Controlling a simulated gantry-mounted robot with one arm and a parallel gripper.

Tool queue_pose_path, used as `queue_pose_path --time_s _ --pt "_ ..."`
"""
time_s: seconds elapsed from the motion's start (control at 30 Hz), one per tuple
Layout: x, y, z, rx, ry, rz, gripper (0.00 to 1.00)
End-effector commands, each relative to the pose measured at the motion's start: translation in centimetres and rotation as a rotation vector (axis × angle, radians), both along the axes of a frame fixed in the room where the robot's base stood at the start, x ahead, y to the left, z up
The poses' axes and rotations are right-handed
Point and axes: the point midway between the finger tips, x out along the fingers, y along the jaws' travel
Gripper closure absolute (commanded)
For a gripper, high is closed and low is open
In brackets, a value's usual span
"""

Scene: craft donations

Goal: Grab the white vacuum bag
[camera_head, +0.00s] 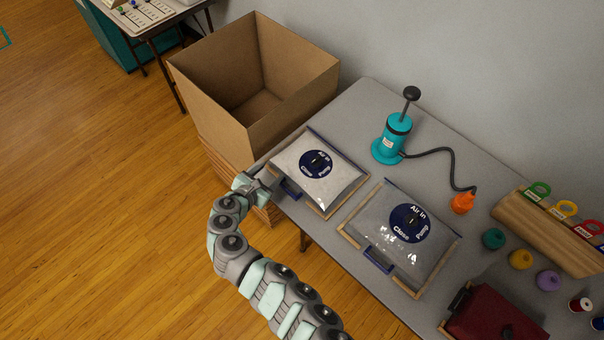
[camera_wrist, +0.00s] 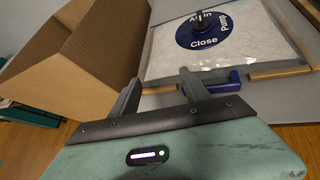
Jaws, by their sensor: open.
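The white vacuum bag (camera_head: 338,188) lies flat on the left end of the grey table, in a wooden-edged frame, with a round dark blue "Air In / Close / Pump" valve label. A blue handle (camera_head: 290,188) sits on its near left edge. My gripper (camera_head: 264,184) is open and empty just left of that handle, at the table's edge. In the wrist view, the bag (camera_wrist: 262,45) is ahead, the blue handle (camera_wrist: 222,78) is just beyond and right of the fingers, and my gripper (camera_wrist: 158,88) appears apart from it.
A second, greyer vacuum bag (camera_head: 378,238) lies to the right. An open cardboard box (camera_head: 215,105) stands close behind and left of my gripper. A teal pump (camera_head: 396,135) with an orange nozzle (camera_head: 462,203) stands at the back. A dark red case (camera_head: 490,315) is at the front right.

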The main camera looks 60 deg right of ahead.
Motion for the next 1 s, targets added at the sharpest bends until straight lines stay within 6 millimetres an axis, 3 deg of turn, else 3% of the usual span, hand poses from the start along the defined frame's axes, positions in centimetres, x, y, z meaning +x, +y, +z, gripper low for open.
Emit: queue_pose_path --time_s 0.1,0.2,0.3,1.0 --pt "-3.8 -2.0 1.0 -0.051 0.125 -0.130 0.45" --pt "-6.1 -2.7 2.0 -0.071 0.196 -0.202 0.45" --pt "-7.1 -3.1 2.5 -0.078 0.225 -0.233 0.45" --pt "-9.5 -10.4 -0.8 -0.076 0.227 -0.237 0.45"
